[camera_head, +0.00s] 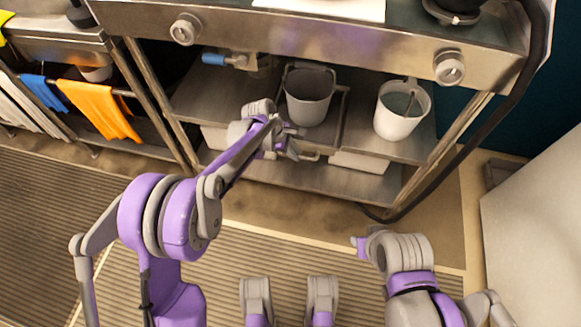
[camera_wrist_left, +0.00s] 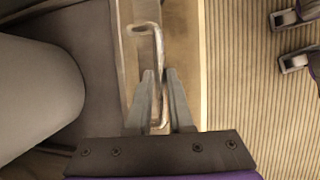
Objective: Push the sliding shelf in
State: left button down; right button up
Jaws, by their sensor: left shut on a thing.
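The sliding shelf (camera_head: 322,139) is a metal tray under the steel counter, with a grey bucket (camera_head: 309,96) standing on it. Its front handle (camera_head: 309,157) is a thin metal bar. My left gripper (camera_head: 290,146) is at the shelf's front edge. In the left wrist view the fingers (camera_wrist_left: 161,100) are shut on the handle (camera_wrist_left: 158,60), one on each side. The shelf (camera_wrist_left: 104,60) and bucket (camera_wrist_left: 38,95) lie to the left there. My right gripper (camera_head: 364,246) hangs low in front of the unit, away from the shelf; its fingers are not clear.
A white bucket (camera_head: 402,108) stands to the right on the same level. A blue-handled valve (camera_head: 222,60) is at the upper left. A black hose (camera_head: 455,160) runs down the right side. Orange cloth (camera_head: 101,108) hangs at left. The floor in front is clear.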

pick_arm(q)
jog(key=w, duration=0.2)
jog(key=shift+w+d, duration=0.3)
jog(key=shift+w, duration=0.05)
jog(key=c, duration=0.8)
grip_release()
jog(key=shift+w, duration=0.1)
jog(key=shift+r, duration=0.1)
jog(key=p+v, duration=0.2)
jog(key=v, duration=0.8)
jog(key=shift+r, duration=0.35)
jog(key=shift+a, duration=0.1)
